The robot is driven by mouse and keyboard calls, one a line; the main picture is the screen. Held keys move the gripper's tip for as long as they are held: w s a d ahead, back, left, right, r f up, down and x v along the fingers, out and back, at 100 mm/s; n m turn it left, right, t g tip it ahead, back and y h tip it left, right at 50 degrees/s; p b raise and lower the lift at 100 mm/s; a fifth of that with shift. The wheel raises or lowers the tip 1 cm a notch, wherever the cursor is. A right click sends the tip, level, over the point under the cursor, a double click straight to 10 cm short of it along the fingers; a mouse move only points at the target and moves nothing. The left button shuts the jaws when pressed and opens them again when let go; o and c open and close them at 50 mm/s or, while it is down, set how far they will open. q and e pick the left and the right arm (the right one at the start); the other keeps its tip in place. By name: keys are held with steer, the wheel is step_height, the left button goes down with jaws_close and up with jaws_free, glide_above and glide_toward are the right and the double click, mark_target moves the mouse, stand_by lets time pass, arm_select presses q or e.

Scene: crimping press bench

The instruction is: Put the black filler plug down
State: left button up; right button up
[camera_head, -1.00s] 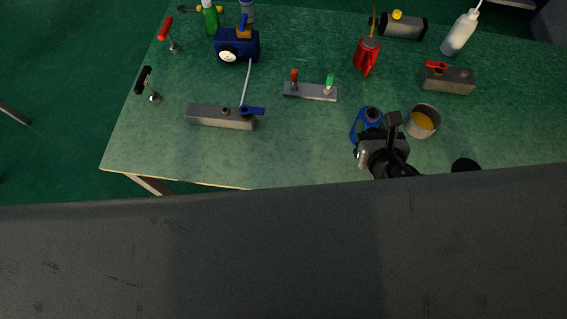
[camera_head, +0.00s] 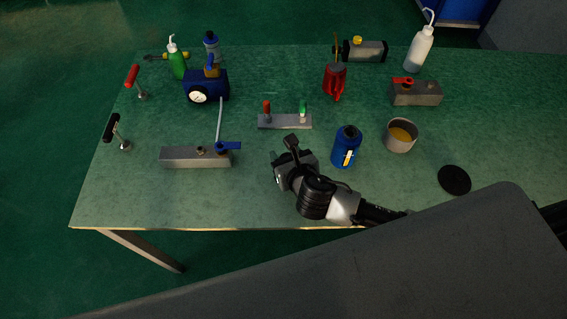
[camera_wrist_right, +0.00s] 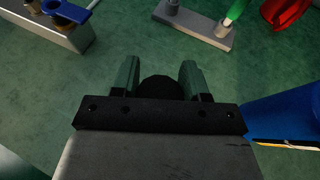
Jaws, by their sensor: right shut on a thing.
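The black filler plug (camera_wrist_right: 160,88) shows in the right wrist view as a dark round piece between the two fingers. My right gripper (camera_wrist_right: 158,76) is shut on it, over the green bench top. In the head view my right gripper (camera_head: 276,159) is over the front middle of the bench, left of a blue bottle (camera_head: 345,152) with a dark top. The plug cannot be made out in the head view. Whether the plug touches the bench top is unclear. My left gripper is not in view.
The grey bar with red and green handles (camera_head: 285,121) lies just beyond the gripper. The grey block with a blue lever (camera_head: 180,157) is to the left. A cup with orange contents (camera_head: 400,136) and a black disc (camera_head: 454,180) are right. The front-left bench (camera_head: 150,200) is clear.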

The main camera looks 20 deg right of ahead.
steer(key=shift+w+a+f, duration=0.15)
steer(key=shift+f, duration=0.05)
steer(key=shift+f+b, duration=0.4)
steer(key=shift+f, duration=1.55)
steer(key=shift+f, duration=0.1)
steer(key=o, duration=1)
steer(key=v, duration=1.2)
steer(key=shift+r, duration=0.2)
